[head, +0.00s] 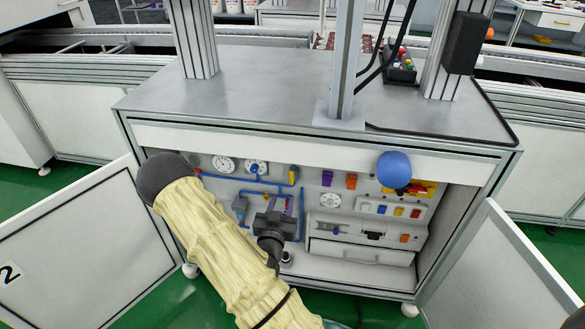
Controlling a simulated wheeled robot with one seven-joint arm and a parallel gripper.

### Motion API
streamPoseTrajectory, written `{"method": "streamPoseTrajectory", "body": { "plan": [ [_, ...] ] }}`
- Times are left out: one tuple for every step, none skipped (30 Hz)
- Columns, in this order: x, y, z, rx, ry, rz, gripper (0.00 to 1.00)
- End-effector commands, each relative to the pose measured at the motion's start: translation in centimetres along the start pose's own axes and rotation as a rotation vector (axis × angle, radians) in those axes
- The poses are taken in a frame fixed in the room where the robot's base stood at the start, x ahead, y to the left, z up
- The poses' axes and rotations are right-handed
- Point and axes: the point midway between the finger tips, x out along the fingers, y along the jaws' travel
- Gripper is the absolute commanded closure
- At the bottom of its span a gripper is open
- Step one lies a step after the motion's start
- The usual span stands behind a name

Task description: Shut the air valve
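The open cabinet holds blue air lines (240,180) with small fittings on its back panel. A small yellow fitting (293,175) sits at the upper right end of these lines. A small blue fitting (240,204) sits at the lower left. I cannot tell for sure which fitting is the air valve. My dark gripper (272,220) is in front of the lower middle of the lines, right of the blue fitting and below the yellow one. It hides part of the panel. Its fingers are too small and dark to show whether they are open, or touching anything.
Cabinet doors stand open at left (85,245) and right (505,265). Gauges (223,164), switches and a drawer (360,252) fill the panel. A blue ball (395,169) shows before the upper right opening. The grey worktop (260,85) overhangs the opening and carries metal posts (346,60).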

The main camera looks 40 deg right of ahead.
Motion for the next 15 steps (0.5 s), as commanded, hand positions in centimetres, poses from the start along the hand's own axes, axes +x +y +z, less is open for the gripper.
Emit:
{"method": "streamPoseTrajectory", "body": {
  "plan": [
    [0.6,0.1,0.0,0.002,0.002,0.003,0.65],
    [1.0,0.1,0.0,0.002,0.002,0.003,0.65],
    [1.6,0.1,0.0,0.002,0.003,0.003,0.65],
    [2.0,0.1,0.0,0.001,0.004,0.003,0.65],
    [2.5,0.1,0.0,0.001,0.003,0.003,0.65],
    [3.2,0.1,0.1,0.003,0.003,0.002,0.65],
    [3.8,0.1,0.0,0.003,0.004,0.003,0.65],
    [4.3,0.1,0.0,0.003,0.003,0.003,0.65],
    [5.0,0.1,0.0,0.001,0.004,0.003,0.65],
    [5.6,0.1,0.0,0.002,0.003,0.003,0.65],
    [6.1,0.1,0.1,0.002,0.003,0.002,0.65],
    [6.8,0.1,0.0,0.003,0.004,0.003,0.65],
    [7.3,0.1,0.1,0.002,0.003,0.003,0.65],
    [7.9,0.1,0.0,0.001,0.003,0.002,0.65],
    [8.6,0.1,0.1,0.001,0.002,0.002,0.65]
  ]
}}
